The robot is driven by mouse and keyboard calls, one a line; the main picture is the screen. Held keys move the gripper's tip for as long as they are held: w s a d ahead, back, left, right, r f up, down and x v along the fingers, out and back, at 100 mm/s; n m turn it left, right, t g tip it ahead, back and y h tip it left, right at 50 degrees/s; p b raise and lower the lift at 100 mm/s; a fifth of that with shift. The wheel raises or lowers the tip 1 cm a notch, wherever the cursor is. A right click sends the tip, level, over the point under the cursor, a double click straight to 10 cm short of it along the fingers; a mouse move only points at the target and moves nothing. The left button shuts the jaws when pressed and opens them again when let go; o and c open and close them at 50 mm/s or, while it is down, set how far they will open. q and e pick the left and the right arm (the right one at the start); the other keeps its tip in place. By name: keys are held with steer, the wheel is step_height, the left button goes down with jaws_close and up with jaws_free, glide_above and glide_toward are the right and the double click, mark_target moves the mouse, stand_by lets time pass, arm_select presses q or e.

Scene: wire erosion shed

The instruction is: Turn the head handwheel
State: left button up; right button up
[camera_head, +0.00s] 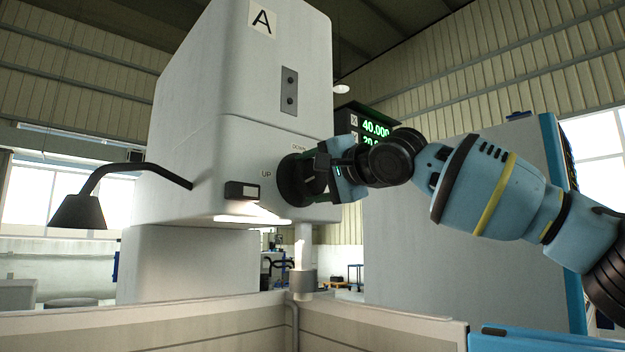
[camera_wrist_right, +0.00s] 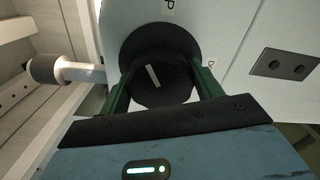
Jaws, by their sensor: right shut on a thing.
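The head handwheel (camera_head: 290,180) is a black round wheel on the side of the white machine head (camera_head: 240,90), between the words UP and DOWN. In the right wrist view the handwheel (camera_wrist_right: 185,48) shows a black hub with a white line that stands tilted. My right gripper (camera_head: 312,176) is at the wheel. In the right wrist view its two green fingers (camera_wrist_right: 160,92) are on either side of the hub, shut on it. My left gripper is in neither view.
A black lamp (camera_head: 78,211) on a bent arm sticks out at the left. A display (camera_head: 374,126) with green digits is behind my right wrist. Light tank walls (camera_head: 200,325) run along the bottom. A white nozzle (camera_head: 303,270) hangs below the head.

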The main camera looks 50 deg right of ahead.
steer(key=m, duration=0.3)
steer(key=shift+b, duration=0.3)
steer(key=shift+m, duration=1.4)
steer(key=o, duration=0.8)
steer(key=shift+c, duration=0.2)
steer(key=shift+o, duration=1.2)
steer(key=shift+s, duration=0.15)
